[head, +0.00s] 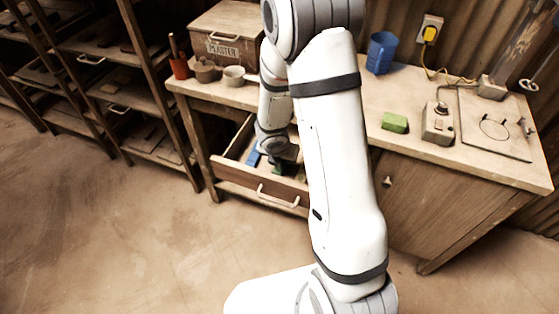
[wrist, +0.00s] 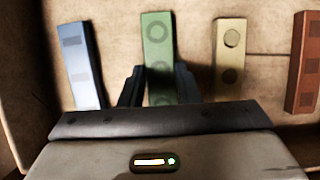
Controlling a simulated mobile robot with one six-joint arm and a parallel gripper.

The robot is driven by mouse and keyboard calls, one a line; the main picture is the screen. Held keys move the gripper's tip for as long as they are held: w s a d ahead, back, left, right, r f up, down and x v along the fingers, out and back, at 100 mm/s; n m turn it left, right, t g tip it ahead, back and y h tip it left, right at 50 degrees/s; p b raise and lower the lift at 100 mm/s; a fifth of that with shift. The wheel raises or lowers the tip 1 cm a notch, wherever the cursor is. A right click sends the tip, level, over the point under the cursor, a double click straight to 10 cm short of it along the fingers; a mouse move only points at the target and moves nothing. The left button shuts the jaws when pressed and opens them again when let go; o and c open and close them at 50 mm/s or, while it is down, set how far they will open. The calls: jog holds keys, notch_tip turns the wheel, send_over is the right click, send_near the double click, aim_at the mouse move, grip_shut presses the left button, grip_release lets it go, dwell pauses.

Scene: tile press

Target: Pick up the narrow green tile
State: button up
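The narrow green tile (wrist: 158,55), with round marks on its face, is in the open wooden drawer (head: 232,171). In the wrist view it stands between the two dark fingers of my gripper (wrist: 160,85), one finger along each long side. The fingers look very near its edges; I cannot tell whether they touch it. In the head view my gripper (head: 283,162) reaches down into the drawer, and my arm hides much of it. A blue tile (wrist: 80,60) is left of the green one. A yellowish tile (wrist: 230,55) and a red-brown tile (wrist: 305,65) are to the right.
The drawer walls stand close around the tiles. On the bench top are a green block (head: 394,122), a blue jug (head: 381,52), a small grey box (head: 437,125), cups (head: 234,76) and a plaster box (head: 228,35). Shelves (head: 110,75) stand at the left.

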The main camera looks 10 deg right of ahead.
jog(key=c, duration=0.5)
jog(key=shift+c, duration=0.2)
